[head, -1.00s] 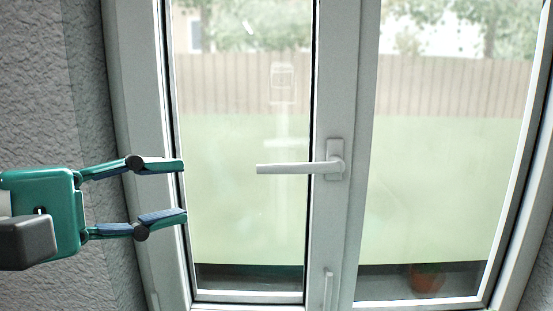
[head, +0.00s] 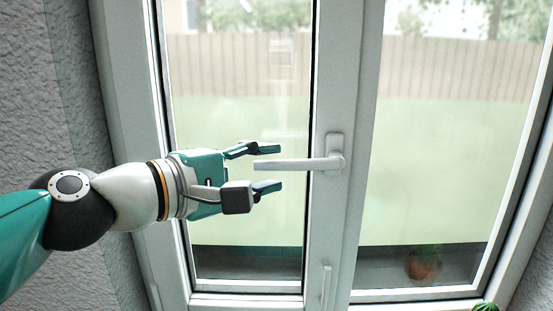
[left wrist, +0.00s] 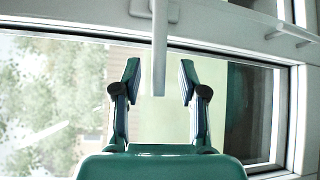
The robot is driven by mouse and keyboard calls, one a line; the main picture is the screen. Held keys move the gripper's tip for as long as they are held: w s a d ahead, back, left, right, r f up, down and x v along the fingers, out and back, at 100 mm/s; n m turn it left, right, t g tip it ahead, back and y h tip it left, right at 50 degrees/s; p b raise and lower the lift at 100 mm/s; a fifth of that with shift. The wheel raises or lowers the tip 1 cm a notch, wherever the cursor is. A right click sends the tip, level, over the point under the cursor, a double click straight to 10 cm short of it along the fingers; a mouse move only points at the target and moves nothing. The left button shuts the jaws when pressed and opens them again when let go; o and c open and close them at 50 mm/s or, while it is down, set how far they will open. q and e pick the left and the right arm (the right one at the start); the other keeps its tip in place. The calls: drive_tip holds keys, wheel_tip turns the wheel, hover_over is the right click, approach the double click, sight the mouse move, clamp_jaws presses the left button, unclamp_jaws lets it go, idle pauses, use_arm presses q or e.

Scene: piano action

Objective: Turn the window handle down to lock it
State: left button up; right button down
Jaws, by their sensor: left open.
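The white window handle (head: 300,164) sticks out level to the left from its base plate on the middle frame post. My left gripper (head: 268,167) is open, with one finger above and one below the handle's free end in the head view. In the left wrist view the handle (left wrist: 159,50) reaches down between the two spread fingers of the gripper (left wrist: 159,82), with a gap on both sides. No contact with the handle shows. My right gripper is not in view.
The window frame (head: 334,225) has a second, smaller lever (head: 326,287) low on the middle post. A potted plant (head: 424,265) stands behind the right pane. A textured grey wall (head: 40,120) is at the left.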

use_arm(q)
drive_tip(key=shift+x, duration=1.35)
clamp_jaws()
